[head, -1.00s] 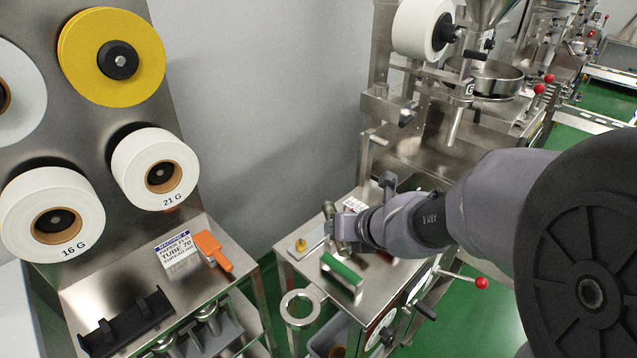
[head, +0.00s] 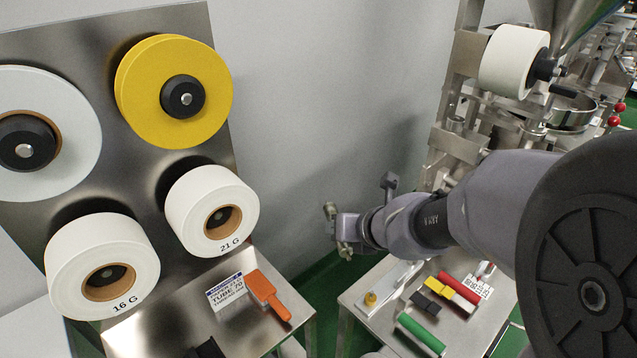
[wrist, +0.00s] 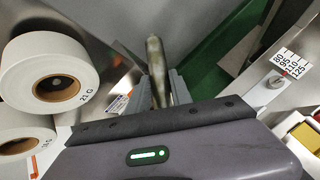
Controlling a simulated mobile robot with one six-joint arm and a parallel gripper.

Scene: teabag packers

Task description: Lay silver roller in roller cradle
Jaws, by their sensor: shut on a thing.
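My gripper (head: 343,229) is shut on the silver roller (head: 332,212) and holds it in the air, in front of the grey wall and above the gap between the two steel benches. In the wrist view the roller (wrist: 156,62) stands up between the two fingers (wrist: 162,88), its far end pointing away from the camera. The black roller cradle (head: 207,349) shows only as a sliver at the bottom edge of the head view, on the left bench; the rest is cut off.
An orange-handled tool (head: 266,291) and a label card (head: 228,291) lie on the left bench, below several paper reels such as the 21 G reel (head: 205,208). The right bench holds a green block (head: 420,334), a red block (head: 458,288) and a yellow block (head: 441,289).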

